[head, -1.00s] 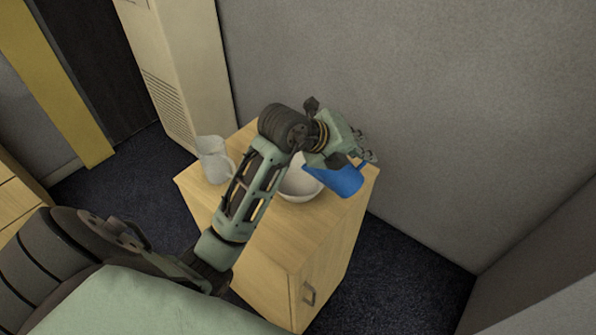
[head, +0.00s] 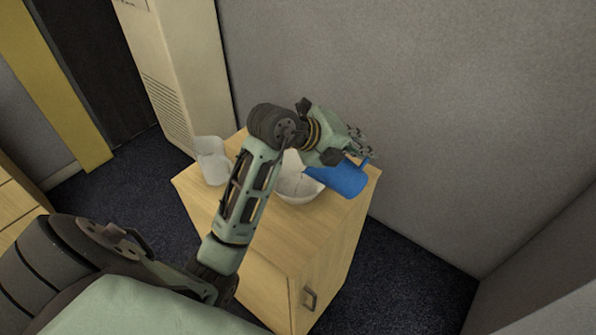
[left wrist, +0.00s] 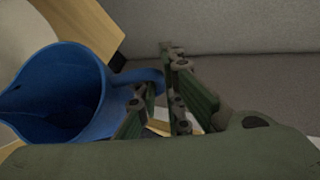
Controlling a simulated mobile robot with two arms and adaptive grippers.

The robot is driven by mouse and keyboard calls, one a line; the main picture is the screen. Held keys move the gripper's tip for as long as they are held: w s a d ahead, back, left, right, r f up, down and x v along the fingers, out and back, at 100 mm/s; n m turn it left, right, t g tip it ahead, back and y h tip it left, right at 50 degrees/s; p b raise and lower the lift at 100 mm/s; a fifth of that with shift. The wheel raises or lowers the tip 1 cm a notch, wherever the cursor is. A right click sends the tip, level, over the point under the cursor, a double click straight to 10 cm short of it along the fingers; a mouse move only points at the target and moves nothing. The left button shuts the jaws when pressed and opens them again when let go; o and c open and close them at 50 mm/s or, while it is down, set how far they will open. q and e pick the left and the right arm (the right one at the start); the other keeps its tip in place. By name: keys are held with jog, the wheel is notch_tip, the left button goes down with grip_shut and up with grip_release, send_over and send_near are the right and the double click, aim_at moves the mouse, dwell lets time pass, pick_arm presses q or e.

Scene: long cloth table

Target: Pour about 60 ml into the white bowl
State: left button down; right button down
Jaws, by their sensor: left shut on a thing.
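A blue jug (head: 343,178) is tilted in the head view, its spout side toward the white bowl (head: 299,190). My left gripper (head: 358,145) is shut on the jug's handle and holds the jug at the bowl's right side. In the left wrist view the jug (left wrist: 62,95) lies left of the gripper's fingers (left wrist: 165,105), its mouth facing the camera and its inside dark. I cannot make out any liquid stream. The bowl stands on the wooden cabinet top, partly hidden by my left arm and the jug. My right gripper is not in view.
A white jug-like container (head: 212,161) stands at the left of the wooden cabinet (head: 318,240), partly behind my arm. A grey wall (head: 430,120) rises close behind the cabinet. The front right of the cabinet top is clear.

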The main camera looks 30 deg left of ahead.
pick_arm(q)
jog(key=shift+w, duration=0.15)
dwell(0.5)
jog(key=shift+a+h+b, duration=0.1)
jog(key=shift+h+b, duration=0.2)
jog(key=shift+b, duration=0.2)
jog(key=shift+a+r+n, duration=0.15)
jog(key=shift+r+n, duration=0.05)
jog(key=shift+n, duration=0.2)
dwell(0.8)
jog(key=d+r+m+y+p, duration=0.1)
jog(key=y+p, duration=0.1)
jog(key=p, duration=0.3)
jog(key=shift+w+d+g, duration=0.15)
jog(key=shift+d+g, duration=0.05)
jog(key=shift+g, duration=0.1)
jog(key=shift+d+f+m+y+p, duration=0.15)
jog(key=shift+m+y+p, duration=0.25)
jog(key=shift+d+f, duration=0.1)
jog(key=shift+f, duration=0.3)
jog(key=shift+d+f+m+y, duration=0.2)
jog(key=shift+m+y, duration=0.1)
jog(key=shift+y, duration=0.3)
jog(key=shift+w+f, duration=0.1)
jog(key=shift+f, duration=0.05)
jog(key=shift+d, duration=0.2)
